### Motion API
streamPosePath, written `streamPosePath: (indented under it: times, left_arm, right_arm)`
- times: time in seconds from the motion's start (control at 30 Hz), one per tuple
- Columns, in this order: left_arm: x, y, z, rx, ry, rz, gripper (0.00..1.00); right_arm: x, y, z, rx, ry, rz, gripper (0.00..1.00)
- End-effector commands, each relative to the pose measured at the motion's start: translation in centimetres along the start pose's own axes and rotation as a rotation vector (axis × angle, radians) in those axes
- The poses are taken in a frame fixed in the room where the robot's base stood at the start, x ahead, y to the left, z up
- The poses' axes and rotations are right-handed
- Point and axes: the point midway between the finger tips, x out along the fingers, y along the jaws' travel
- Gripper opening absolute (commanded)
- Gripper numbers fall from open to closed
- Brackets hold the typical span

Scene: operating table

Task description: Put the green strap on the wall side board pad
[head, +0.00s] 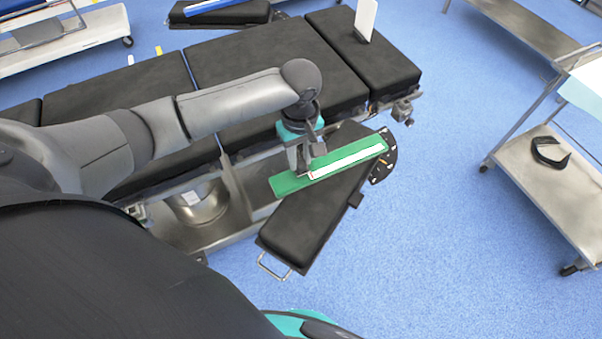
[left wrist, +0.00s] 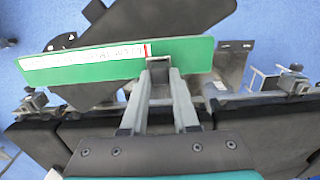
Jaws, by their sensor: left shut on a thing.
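The green strap (head: 285,184) is a flat green strip with a long white label. It also crosses the left wrist view (left wrist: 190,56). A far black board pad (head: 235,15) bears a blue strap (head: 215,4). I cannot tell which pad is wall side. My right gripper is not in view.
The black-padded operating table (head: 270,65) lies behind the near pad, with a white upright plate (head: 365,18) on it. A metal trolley (head: 545,190) with a dark curved object (head: 550,152) stands at right. The blue floor (head: 440,230) between is clear.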

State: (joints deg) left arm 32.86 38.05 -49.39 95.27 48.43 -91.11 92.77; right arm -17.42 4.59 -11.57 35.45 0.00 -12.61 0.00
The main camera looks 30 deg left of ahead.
Motion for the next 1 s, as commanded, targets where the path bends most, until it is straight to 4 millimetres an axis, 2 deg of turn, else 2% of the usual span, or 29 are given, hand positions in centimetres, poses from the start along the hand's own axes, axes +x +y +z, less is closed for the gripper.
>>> streamPosePath:
  times: [0.03, 0.27, 0.5, 0.87, 0.9, 1.0]
  left_arm:
    - [0.8, 0.0, 0.0, 0.0, -0.001, 0.001, 0.0]
    - [2.3, 0.1, 0.1, 0.001, -0.002, 0.001, 0.0]
    - [5.7, 0.0, 0.1, 0.002, 0.0, 0.0, 0.0]
    - [5.9, 0.1, 0.1, 0.001, -0.001, 0.002, 0.0]
    - [5.9, 0.0, 0.1, 0.001, -0.001, 0.001, 0.31]
    - [5.9, 0.0, 0.1, 0.002, -0.001, 0.001, 0.42]
  right_arm:
    - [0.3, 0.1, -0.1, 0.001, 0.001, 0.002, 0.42]
    - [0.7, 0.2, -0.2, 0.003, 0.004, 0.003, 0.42]
    - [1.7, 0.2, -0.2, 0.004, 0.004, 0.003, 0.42]
    - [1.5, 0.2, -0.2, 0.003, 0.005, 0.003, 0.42]
    - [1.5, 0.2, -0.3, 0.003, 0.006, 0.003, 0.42]
    - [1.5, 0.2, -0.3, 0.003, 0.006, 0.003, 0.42]
